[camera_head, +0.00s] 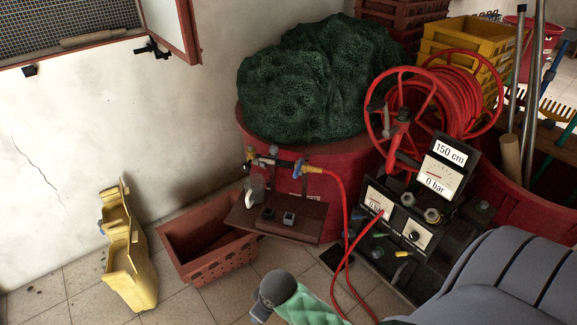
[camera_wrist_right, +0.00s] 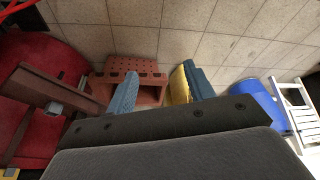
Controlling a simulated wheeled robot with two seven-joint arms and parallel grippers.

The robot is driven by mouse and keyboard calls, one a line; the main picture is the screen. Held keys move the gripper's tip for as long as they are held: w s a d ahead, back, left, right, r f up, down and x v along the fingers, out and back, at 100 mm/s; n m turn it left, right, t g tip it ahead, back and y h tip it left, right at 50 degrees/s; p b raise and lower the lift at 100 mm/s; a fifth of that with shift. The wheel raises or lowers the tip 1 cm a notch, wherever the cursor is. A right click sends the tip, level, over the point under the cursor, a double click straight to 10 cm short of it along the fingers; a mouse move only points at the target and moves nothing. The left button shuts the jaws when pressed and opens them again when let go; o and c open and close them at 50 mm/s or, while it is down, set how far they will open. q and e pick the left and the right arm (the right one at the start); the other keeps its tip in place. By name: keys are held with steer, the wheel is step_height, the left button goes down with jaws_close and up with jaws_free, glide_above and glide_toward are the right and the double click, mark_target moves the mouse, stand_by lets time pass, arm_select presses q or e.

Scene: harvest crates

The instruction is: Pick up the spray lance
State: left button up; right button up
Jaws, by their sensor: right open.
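I cannot pick out the spray lance with certainty. A red hose runs from a red hose reel (camera_head: 432,105) down across the black gauge panel (camera_head: 395,222) to the floor, and its end is out of sight. Two long grey metal poles (camera_head: 533,90) stand in a red tub at the far right; I cannot tell whether either is the lance. My right gripper (camera_wrist_right: 160,85) is open in the wrist view, its two blue-grey fingers apart with nothing between them. My grey right arm fills the lower right of the head view. My left gripper is out of view.
A brown-red crate (camera_head: 210,268) and yellow containers (camera_head: 130,272) stand on the tiled floor. A red drum (camera_head: 335,160) carries a dark green net heap (camera_head: 315,80). A grey-and-green object (camera_head: 305,305) lies low in front. A blue drum (camera_wrist_right: 258,103) and white ladder (camera_wrist_right: 300,115) stand beyond.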

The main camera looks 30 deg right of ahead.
steer(key=w+d+n+g, duration=0.25)
steer(key=w+n, duration=0.25)
steer(key=w, duration=1.4)
step_height(320, 180, up, 16)
steer(key=r+m+h, duration=0.1)
steer(key=m+h, duration=0.1)
glide_above(289, 162)
steer(key=shift+a+f+g, duration=0.15)
steer(key=shift+f+g, duration=0.1)
steer(key=shift+g, duration=0.1)
steer(key=shift+w+d+r, duration=0.1)
steer(key=shift+d, duration=0.25)
steer(key=shift+f+p, duration=0.35)
steer(key=shift+f, duration=1.1)
steer(key=f+p, duration=0.1)
steer(key=f, duration=0.1)
steer(key=f+p, duration=0.1)
steer(key=shift+a+f+p, duration=0.25)
steer(key=shift+f+p, duration=0.05)
steer(key=shift+f, duration=0.6)
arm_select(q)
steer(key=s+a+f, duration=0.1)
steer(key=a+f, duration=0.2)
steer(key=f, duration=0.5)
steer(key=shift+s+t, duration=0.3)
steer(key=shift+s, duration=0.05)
